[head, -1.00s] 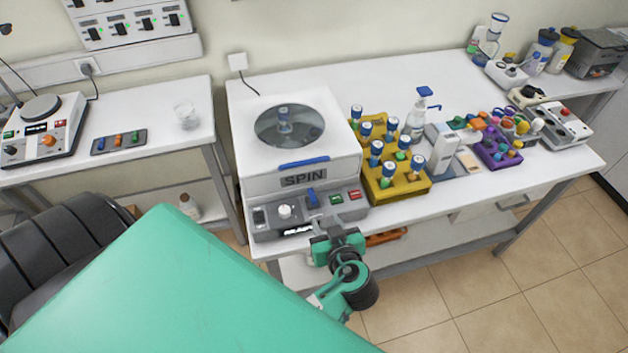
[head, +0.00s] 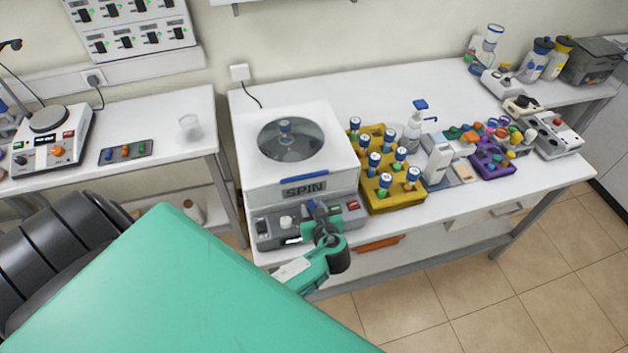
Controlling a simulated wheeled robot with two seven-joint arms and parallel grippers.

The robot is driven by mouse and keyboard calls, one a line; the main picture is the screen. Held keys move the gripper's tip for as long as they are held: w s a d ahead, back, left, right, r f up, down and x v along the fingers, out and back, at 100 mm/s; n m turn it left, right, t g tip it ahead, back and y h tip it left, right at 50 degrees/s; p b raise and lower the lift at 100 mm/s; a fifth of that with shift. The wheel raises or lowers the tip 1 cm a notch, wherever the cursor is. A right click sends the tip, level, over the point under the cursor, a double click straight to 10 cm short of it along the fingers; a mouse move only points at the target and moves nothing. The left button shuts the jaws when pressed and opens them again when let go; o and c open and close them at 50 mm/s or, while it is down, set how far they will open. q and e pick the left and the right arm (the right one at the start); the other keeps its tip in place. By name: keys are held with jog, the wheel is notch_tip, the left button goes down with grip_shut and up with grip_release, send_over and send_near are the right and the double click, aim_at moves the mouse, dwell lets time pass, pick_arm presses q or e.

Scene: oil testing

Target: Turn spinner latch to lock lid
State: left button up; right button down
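The spinner (head: 300,195) is a white and grey box marked SPIN, standing at the left end of the middle bench. Its lid (head: 338,125) is down, with a round clear window and a blue handle (head: 304,176) along its front edge. The small blue latch (head: 311,205) is on the grey front panel and is partly covered by my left gripper. My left gripper (head: 318,211) is right at the latch, in front of the panel. Its fingers are small and dark here, so I cannot tell whether they touch or hold the latch. My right gripper does not show.
A yellow rack (head: 408,203) with several blue-capped tubes stands close to the right of the spinner. Green and red buttons (head: 352,206) sit on the panel beside the latch. A white knob (head: 286,222) is to the left. The floor in front of the bench is clear.

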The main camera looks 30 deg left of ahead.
pick_arm(q)
jog(key=shift+c, duration=0.3)
grip_shut()
